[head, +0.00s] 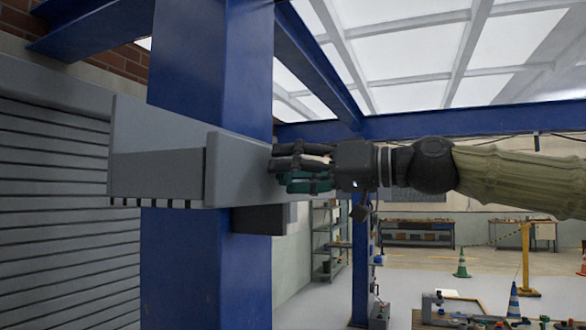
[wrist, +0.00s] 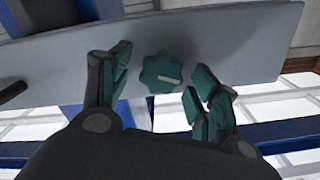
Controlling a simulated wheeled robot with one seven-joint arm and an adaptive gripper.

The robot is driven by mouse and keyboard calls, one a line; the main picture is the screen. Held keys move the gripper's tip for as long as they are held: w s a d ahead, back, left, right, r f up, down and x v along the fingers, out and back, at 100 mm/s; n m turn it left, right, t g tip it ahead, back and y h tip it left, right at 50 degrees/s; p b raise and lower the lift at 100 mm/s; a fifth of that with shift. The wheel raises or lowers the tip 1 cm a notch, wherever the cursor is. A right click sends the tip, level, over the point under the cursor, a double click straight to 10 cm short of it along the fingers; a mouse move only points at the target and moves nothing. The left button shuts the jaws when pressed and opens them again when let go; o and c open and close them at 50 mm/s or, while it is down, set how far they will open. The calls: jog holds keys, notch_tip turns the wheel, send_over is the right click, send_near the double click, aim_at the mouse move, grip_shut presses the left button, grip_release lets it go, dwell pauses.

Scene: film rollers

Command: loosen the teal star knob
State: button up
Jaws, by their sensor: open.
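The teal star knob (wrist: 163,73) sits on the face of a flat grey panel (wrist: 225,45) in the wrist view. A pale bar mark runs across the knob, pointing roughly to the right.
The grey box is mounted on a blue column (head: 210,60). A grey shutter (head: 50,200) is at the left. A shelf rack (head: 328,240), a workbench (head: 415,235) and traffic cones (head: 461,265) stand further back. A black handle (wrist: 12,92) shows at the panel's left end.

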jog(key=shift+c, duration=0.4)
jog(key=c, duration=0.9)
jog(key=shift+c, duration=0.2)
jog(key=shift+f+b, duration=0.15)
jog(key=shift+b, duration=0.35)
jog(key=shift+s+r+n+b, duration=0.1)
jog(key=shift+r+n+b, duration=0.1)
jog(key=shift+n+b, duration=2.6)
